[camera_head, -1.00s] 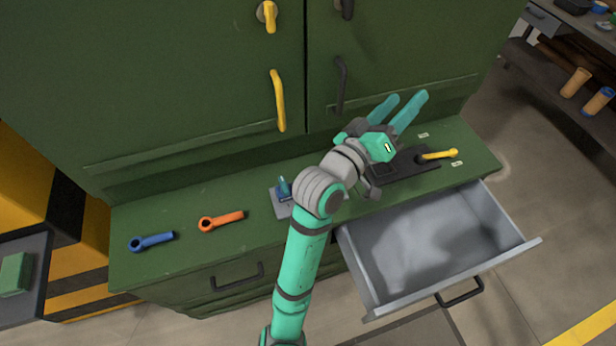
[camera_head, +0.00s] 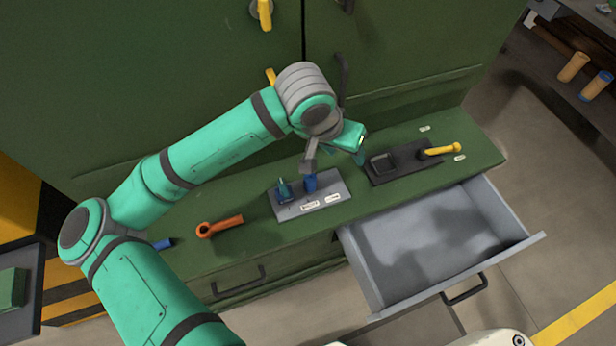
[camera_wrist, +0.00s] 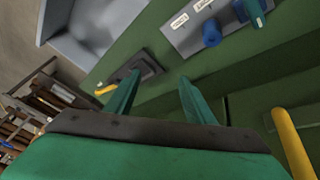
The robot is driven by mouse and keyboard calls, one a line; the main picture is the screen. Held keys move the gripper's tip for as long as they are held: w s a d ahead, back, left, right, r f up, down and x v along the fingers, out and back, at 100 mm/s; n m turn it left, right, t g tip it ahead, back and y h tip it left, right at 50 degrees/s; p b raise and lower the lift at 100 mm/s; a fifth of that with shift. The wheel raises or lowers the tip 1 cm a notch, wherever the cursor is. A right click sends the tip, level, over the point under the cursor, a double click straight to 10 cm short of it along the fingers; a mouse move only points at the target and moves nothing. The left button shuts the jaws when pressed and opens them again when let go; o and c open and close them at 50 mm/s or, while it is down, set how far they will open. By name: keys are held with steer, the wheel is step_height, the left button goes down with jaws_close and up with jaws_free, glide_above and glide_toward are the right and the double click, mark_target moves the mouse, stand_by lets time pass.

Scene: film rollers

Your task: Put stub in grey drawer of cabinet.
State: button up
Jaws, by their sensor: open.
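A grey plate (camera_head: 332,200) on the green cabinet top (camera_head: 250,258) bears a blue cylinder (camera_head: 310,182) and a teal piece (camera_head: 284,190). Both stand upright, and two white labels lie in front of them. I cannot tell which is the stub. The plate, blue cylinder (camera_wrist: 211,33) and teal piece (camera_wrist: 252,12) also show in the wrist view. The grey drawer (camera_head: 440,232) is pulled out and empty. My gripper (camera_wrist: 159,78) is open and empty above the cabinet top. In the head view it is right of the plate, its fingers partly hidden.
A black tray (camera_head: 400,166) with a yellow-handled tool (camera_head: 440,151) lies right of the plate. Green cabinet doors with handles rise behind.

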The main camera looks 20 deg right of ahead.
mark_target(310, 177)
steer(key=w+a+f+y, duration=0.15)
steer(key=a+y, duration=0.25)
steer(key=a, duration=0.5)
steer(key=shift+n, duration=0.4)
steer(key=f, duration=0.3)
steer(key=d+f, duration=0.1)
steer(key=f, duration=0.3)
steer(key=w+d+f, duration=0.1)
steer(key=f, duration=0.2)
steer(key=shift+w+f, duration=0.1)
steer(key=shift+f, duration=0.05)
jaws_close()
steer(key=shift+r, duration=0.2)
